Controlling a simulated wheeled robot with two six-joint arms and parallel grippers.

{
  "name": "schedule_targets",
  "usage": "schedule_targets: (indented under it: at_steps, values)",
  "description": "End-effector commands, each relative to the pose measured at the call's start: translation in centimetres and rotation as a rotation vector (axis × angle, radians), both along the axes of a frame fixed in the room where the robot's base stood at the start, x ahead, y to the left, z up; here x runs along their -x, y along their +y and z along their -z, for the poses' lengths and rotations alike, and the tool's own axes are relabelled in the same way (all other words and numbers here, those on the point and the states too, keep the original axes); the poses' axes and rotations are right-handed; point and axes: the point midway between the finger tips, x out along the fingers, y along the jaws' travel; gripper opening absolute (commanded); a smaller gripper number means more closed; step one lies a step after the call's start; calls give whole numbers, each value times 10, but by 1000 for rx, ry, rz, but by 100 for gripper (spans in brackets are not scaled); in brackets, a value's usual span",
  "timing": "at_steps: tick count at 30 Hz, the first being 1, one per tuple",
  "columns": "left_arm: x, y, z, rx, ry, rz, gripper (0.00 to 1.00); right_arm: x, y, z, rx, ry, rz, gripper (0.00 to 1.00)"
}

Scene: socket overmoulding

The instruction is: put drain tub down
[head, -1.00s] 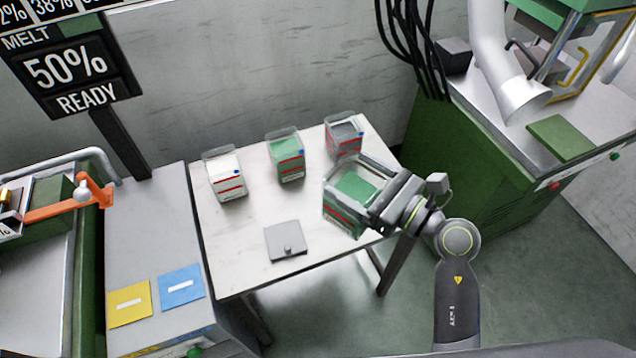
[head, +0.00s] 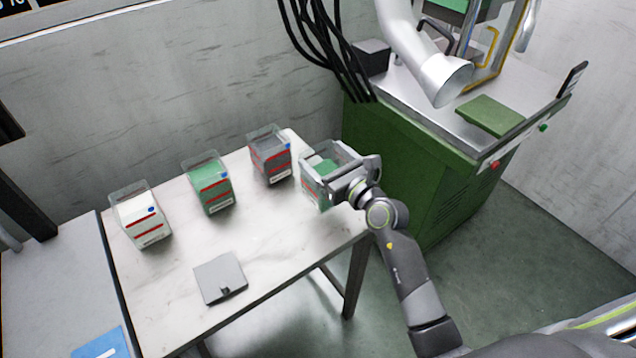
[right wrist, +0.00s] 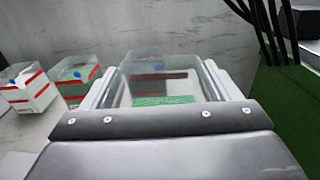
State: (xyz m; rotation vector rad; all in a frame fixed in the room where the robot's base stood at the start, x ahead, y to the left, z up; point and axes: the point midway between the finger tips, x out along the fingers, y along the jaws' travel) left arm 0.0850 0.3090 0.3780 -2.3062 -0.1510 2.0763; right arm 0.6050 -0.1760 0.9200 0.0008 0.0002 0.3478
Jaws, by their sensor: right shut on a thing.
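The drain tub (head: 318,190) is a clear box with green material inside, at the right end of the white table in the head view. My right gripper (head: 343,172) is shut on it. In the right wrist view, the tub (right wrist: 165,88) sits between the two light fingers, its near side hidden by the gripper body. A tub of dark material stands just behind it and partly shows through its clear wall. I cannot tell whether the tub's base touches the table. My left gripper is not in view.
On the white table (head: 265,225) stand a white-filled tub (head: 142,222), a green-filled tub (head: 208,186) and a dark grey-filled tub (head: 270,158). A grey lid plate (head: 220,278) lies near the front. A green machine cabinet (head: 400,165) stands close on the right.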

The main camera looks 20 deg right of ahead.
Motion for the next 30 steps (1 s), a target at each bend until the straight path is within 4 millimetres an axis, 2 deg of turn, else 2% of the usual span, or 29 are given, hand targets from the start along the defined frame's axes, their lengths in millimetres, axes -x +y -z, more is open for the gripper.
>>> schedule_targets:
  at_steps: [4,9,12,25,26,29,30]
  values:
    - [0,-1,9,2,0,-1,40,0,0,15,-2,-2,0,30]
    - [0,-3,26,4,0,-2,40,0,0,45,-2,0,0,30]
    - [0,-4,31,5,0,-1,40,0,0,54,-2,-2,1,30]
    - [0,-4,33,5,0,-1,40,0,0,59,-1,-4,0,30]
    - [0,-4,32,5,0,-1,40,0,0,59,0,-1,0,86]
    - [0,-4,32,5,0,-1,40,0,0,59,0,0,0,99]
    - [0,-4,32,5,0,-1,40,0,0,59,0,0,0,100]
